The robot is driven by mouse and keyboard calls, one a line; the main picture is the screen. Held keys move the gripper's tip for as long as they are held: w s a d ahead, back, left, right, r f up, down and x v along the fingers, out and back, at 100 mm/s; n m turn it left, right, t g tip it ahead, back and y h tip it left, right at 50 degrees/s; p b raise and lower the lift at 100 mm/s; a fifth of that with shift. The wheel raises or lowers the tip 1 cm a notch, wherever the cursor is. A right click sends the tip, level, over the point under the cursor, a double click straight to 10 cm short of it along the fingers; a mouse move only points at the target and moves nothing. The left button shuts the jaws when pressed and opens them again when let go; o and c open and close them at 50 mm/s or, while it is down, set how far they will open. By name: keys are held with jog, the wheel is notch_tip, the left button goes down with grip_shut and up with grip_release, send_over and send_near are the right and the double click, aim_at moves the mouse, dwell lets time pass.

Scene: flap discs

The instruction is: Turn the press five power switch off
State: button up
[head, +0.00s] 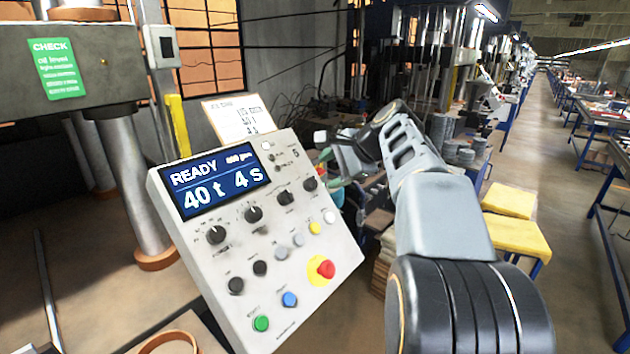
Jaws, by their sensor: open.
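The press control panel (255,235) stands tilted in front of me, with a lit blue display (217,182) reading READY, 40 t, 4 s. What looks like a number 5 is printed near its upper right corner. Below the display are black rotary knobs (254,214), several buttons, and a red emergency stop (326,269) on a yellow plate. I cannot tell which control is the power switch; the small markings are unreadable. My gripper (330,158) is open and empty beside the panel's upper right edge, seemingly apart from it. My arm partly hides the gripper.
A card (240,117) stands behind the panel's top. A press column (132,185) and a beam with a green CHECK sign (57,68) are at left. A small box with a dark switch (162,46) hangs above. Yellow-topped stools (515,236) stand right, beside an open aisle.

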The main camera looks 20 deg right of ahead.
aim_at(315, 181)
jog(key=x, duration=0.7)
jog(key=c, duration=0.9)
jog(key=n+b, duration=0.3)
jog(key=n, duration=0.2)
jog(key=shift+f+n+h, duration=0.1)
jog(key=shift+n+h, duration=0.2)
jog(key=shift+n, duration=0.1)
jog(key=n+b, duration=0.3)
jog(key=n, duration=0.2)
jog(key=shift+s, duration=0.1)
jog(key=shift+n, duration=0.5)
